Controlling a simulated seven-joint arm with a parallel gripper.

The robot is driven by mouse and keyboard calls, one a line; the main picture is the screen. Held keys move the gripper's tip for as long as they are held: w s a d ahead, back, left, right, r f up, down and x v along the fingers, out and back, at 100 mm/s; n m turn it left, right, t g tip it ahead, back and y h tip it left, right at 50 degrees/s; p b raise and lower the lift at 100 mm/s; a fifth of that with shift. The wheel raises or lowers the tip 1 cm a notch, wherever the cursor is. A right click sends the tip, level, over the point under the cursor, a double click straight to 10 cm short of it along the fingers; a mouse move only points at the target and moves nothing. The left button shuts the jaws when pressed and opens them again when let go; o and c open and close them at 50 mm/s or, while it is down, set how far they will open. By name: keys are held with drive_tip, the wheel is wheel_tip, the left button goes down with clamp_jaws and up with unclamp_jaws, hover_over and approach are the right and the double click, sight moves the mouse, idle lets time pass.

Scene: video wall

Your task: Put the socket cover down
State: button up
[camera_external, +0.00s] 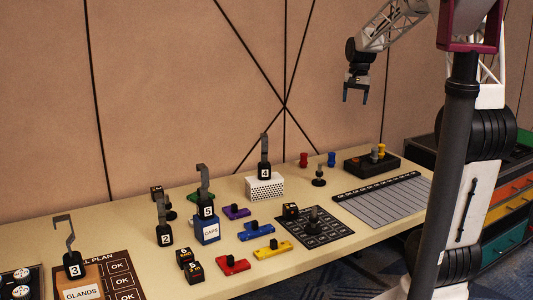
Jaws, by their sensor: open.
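My gripper (355,97) hangs high above the back right of the table, close to the wall in the picture. Its two fingers point down and stand apart, with nothing between them. I cannot tell for sure which thing is the socket cover. Flat pieces with black knobs lie on the table: a red one (235,267), a yellow one (274,251), a blue one (256,232), a purple one (236,213) and a green one partly hidden. A dark box (371,164) with coloured knobs on it stands below and right of my gripper.
Hooked stands numbered 2 (165,237), 3 (73,266), 4 (265,170) and 5 (207,211) rise from the table; some sit on labelled boxes. A dark grid mat (336,239) and a grey lined sheet (398,201) lie at right. Red and blue pegs stand near the back edge.

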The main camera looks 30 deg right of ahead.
drive_tip(key=s+a+r+n, duration=0.2)
drive_tip(key=s+a+n, duration=0.2)
drive_tip(key=s+a, duration=1.05)
drive_tip(key=s+a+f+n, duration=0.2)
drive_tip(key=s, duration=0.7)
drive_tip(key=s+a+f+n+t, duration=0.1)
drive_tip(key=s+a+f+n, duration=0.1)
drive_tip(key=s, duration=0.7)
drive_tip(key=shift+a+f+t, duration=0.3)
drive_tip(key=shift+a, duration=0.5)
drive_tip(key=shift+o, duration=0.3)
drive_tip(key=shift+w, duration=0.15)
